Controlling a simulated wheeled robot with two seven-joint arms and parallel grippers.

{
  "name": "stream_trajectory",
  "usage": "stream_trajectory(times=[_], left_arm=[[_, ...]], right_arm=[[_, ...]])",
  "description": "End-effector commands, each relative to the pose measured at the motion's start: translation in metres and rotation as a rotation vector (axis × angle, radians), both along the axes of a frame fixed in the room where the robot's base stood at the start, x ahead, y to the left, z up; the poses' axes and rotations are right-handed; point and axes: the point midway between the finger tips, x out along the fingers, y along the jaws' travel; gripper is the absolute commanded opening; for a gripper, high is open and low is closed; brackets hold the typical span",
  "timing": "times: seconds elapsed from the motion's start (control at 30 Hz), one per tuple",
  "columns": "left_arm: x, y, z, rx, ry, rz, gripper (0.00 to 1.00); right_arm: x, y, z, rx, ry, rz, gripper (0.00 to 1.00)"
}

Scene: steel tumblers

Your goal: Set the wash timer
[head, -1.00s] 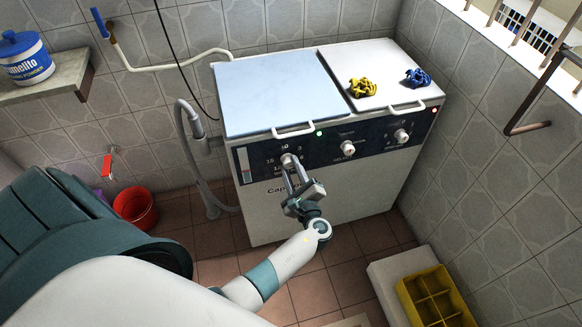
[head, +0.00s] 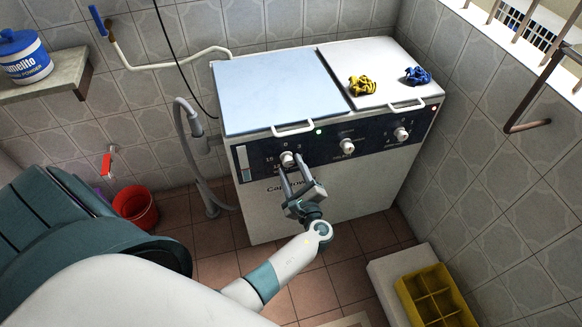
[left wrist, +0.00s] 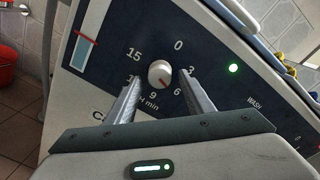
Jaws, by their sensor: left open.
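The wash timer knob (head: 287,158) is the leftmost pale knob on the dark front panel of the washing machine (head: 330,190). In the left wrist view the timer knob (left wrist: 160,72) sits amid the numbers 0 to 15, and its red mark points down and right, toward the 6. My left gripper (head: 291,169) is open in front of the panel. In the wrist view its two fingers (left wrist: 161,84) stand to either side of and below the knob, with gaps between. The fingers look empty. My right gripper is not in view.
A green light (left wrist: 234,68) glows right of the timer. Two more knobs (head: 347,147) (head: 401,135) are on the panel. Yellow (head: 362,86) and blue cloths (head: 417,76) lie on the white lid.

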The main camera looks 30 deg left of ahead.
Motion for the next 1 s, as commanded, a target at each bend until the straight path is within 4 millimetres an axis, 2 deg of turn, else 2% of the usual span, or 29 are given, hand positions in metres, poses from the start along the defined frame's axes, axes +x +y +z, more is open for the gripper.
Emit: stream_trajectory(times=[0.17, 0.7, 1.0], left_arm=[[-0.016, -0.018, -0.001, -0.003, 0.001, 0.002, 0.48], [-0.082, -0.099, 0.002, -0.003, 0.001, 0.0, 0.48], [-0.103, -0.124, 0.005, 0.0, 0.002, 0.0, 0.48]], right_arm=[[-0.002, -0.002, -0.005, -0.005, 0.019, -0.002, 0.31], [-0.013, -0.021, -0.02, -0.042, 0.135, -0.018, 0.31], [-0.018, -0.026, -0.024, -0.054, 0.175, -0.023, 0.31]])
